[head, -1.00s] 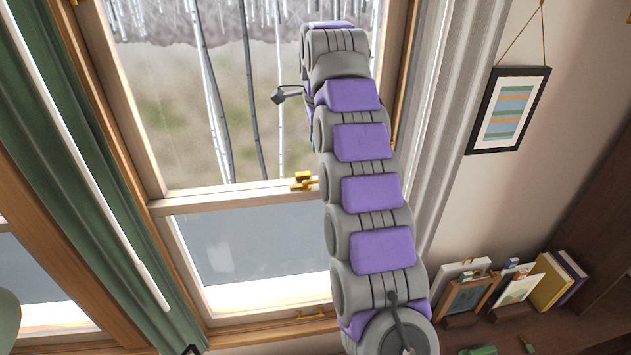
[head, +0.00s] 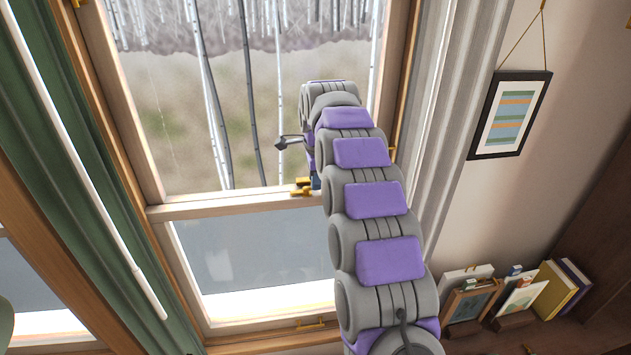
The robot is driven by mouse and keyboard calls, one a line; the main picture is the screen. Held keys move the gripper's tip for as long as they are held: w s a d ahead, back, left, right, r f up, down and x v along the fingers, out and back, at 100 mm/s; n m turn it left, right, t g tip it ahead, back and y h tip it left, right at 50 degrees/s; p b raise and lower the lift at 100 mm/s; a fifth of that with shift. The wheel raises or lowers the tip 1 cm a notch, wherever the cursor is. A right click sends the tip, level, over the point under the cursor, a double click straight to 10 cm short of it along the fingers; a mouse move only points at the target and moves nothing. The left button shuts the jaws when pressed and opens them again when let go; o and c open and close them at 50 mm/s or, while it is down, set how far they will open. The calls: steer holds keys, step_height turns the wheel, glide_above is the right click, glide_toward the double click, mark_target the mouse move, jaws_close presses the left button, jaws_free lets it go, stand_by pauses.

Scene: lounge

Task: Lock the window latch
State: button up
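The gold window latch (head: 302,187) sits on the wooden meeting rail (head: 235,203) of the sash window, at the middle of the head view. Its right part is hidden by my arm. My arm reaches up in front of the window and bends down at its far end. A small dark part at the arm's end, seemingly my gripper (head: 316,181), shows right beside the latch. The fingers are mostly hidden behind the arm, so I cannot tell whether they touch the latch or are open.
A green curtain (head: 90,190) with a white rod hangs on the left. A grey-white curtain (head: 440,150) and a framed picture (head: 510,114) are on the right. Books (head: 553,290) and small frames stand on a shelf at lower right. A gold handle (head: 310,325) is on the lower sash.

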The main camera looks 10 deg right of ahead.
steer(key=shift+w+f, duration=0.15)
steer(key=shift+f, duration=0.5)
steer(key=shift+d+f, duration=0.15)
steer(key=shift+d, duration=0.2)
steer(key=shift+a, duration=0.1)
jaws_close()
